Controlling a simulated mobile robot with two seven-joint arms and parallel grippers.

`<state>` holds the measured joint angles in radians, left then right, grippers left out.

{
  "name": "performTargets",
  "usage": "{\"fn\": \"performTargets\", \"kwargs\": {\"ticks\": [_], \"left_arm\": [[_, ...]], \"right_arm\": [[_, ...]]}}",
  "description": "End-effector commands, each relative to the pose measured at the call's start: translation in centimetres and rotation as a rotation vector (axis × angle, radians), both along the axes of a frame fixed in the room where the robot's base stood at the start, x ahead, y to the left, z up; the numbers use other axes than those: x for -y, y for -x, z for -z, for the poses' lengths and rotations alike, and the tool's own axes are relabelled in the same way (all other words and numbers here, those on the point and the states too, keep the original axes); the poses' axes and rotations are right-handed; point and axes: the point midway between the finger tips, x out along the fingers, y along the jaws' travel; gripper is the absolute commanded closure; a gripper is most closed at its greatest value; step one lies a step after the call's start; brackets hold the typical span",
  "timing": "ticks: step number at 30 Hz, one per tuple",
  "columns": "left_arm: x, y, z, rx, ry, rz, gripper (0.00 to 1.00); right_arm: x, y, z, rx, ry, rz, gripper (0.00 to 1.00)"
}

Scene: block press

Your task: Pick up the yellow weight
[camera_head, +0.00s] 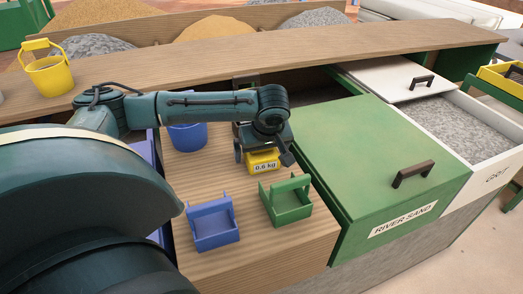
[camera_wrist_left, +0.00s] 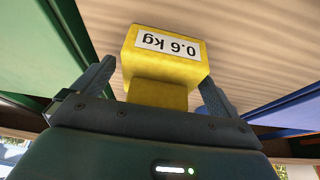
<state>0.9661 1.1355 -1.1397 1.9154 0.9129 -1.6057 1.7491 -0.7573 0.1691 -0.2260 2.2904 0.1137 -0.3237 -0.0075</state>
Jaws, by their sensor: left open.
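The yellow weight (camera_head: 263,163), labelled 0.6 kg, sits on the wooden counter (camera_head: 300,246) behind the green carrier. My left gripper (camera_head: 262,151) is right above and behind it, partly hiding it in the head view. In the left wrist view the yellow weight (camera_wrist_left: 163,60) lies between the two open fingers of my left gripper (camera_wrist_left: 152,90). My right gripper is not in view.
A blue carrier (camera_head: 213,224) and a green carrier (camera_head: 286,199) stand in front of the weight. A blue bucket (camera_head: 187,136) is behind my arm. A green lidded bin (camera_head: 385,165) labelled River Sand borders the counter at right. A yellow bucket (camera_head: 48,72) stands on the raised shelf (camera_head: 330,45).

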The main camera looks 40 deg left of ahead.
Motion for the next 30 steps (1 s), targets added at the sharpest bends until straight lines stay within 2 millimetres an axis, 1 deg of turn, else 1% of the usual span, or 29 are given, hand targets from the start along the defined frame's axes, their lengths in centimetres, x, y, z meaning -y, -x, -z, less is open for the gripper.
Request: {"fn": "performTargets", "kwargs": {"ticks": [5, 30], "left_arm": [[-0.01, 0.00, -0.04, 0.000, 0.000, 0.000, 0.02], [0.03, 0.02, -0.05, -0.001, 0.001, 0.000, 0.71]], "right_arm": [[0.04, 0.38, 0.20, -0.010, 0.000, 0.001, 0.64], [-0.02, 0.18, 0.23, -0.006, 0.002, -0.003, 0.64]]}}
